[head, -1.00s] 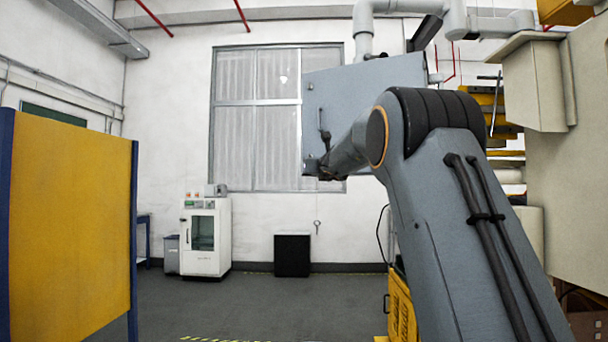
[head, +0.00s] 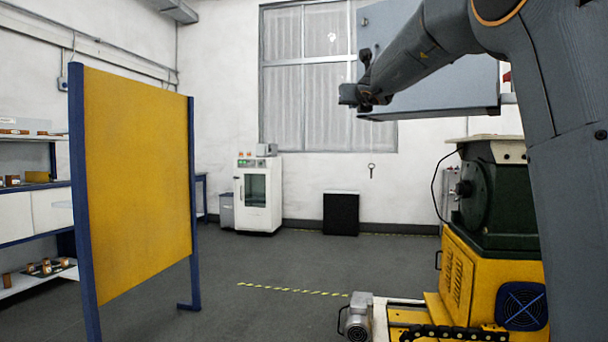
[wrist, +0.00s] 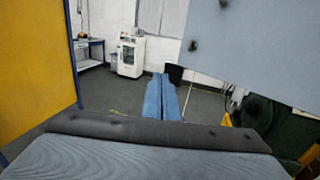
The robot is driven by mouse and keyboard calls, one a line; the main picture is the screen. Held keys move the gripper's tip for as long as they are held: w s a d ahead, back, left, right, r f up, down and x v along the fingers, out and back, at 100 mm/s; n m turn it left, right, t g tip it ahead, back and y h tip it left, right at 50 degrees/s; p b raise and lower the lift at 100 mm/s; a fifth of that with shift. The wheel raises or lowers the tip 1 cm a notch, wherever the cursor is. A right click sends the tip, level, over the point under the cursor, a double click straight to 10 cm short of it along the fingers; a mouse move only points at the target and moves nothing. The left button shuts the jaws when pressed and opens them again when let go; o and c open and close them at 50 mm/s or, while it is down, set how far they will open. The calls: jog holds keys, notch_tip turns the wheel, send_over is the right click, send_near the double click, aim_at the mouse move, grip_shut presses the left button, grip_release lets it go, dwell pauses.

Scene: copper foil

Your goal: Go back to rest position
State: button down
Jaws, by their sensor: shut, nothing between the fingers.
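My gripper (head: 352,95) is at the end of my grey arm, raised in the upper middle of the head view, in front of the window and a grey panel. In the wrist view, the two long blue-grey fingers of my gripper (wrist: 161,82) lie side by side, closed together. Nothing shows between or on them. They point toward the white cabinet and the dark floor, and touch nothing that I can see.
A yellow panel with blue posts (head: 138,185) stands at left, with shelves (head: 35,215) behind it. A green and yellow machine (head: 495,215) stands at right, near my arm. A white cabinet (head: 258,200) is by the far wall. The floor (head: 260,265) between is clear.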

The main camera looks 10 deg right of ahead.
jog(key=s+a+f+n+g+y, duration=0.35)
jog(key=s+a+f+n, duration=0.25)
jog(key=a+f+n, duration=0.45)
jog(key=s+a+f+n+g+y, duration=0.2)
jog(key=s+a+f+n+y, duration=0.35)
jog(key=a+f+n, duration=0.5)
jog(key=s+a+f+n+g, duration=0.5)
jog(key=s+a+f+n, duration=0.1)
jog(key=s+f, duration=0.65)
jog(key=s+d+f+n+g+h, duration=0.35)
jog(key=s+f+n, duration=0.35)
jog(key=s+f, duration=0.45)
jog(key=s+d+f+n+g+h, duration=0.3)
jog(key=s+f+n, duration=0.4)
jog(key=s, duration=0.8)
jog(key=d+r+m+p, duration=0.3)
jog(key=d+r+p, duration=0.5)
jog(key=p, duration=0.8)
jog(key=shift+s+d+r+g+p, duration=0.15)
jog(key=shift+d+r+g+p, duration=0.1)
jog(key=shift+d+g+p, duration=0.25)
jog(key=c, duration=2.5)
grip_release()
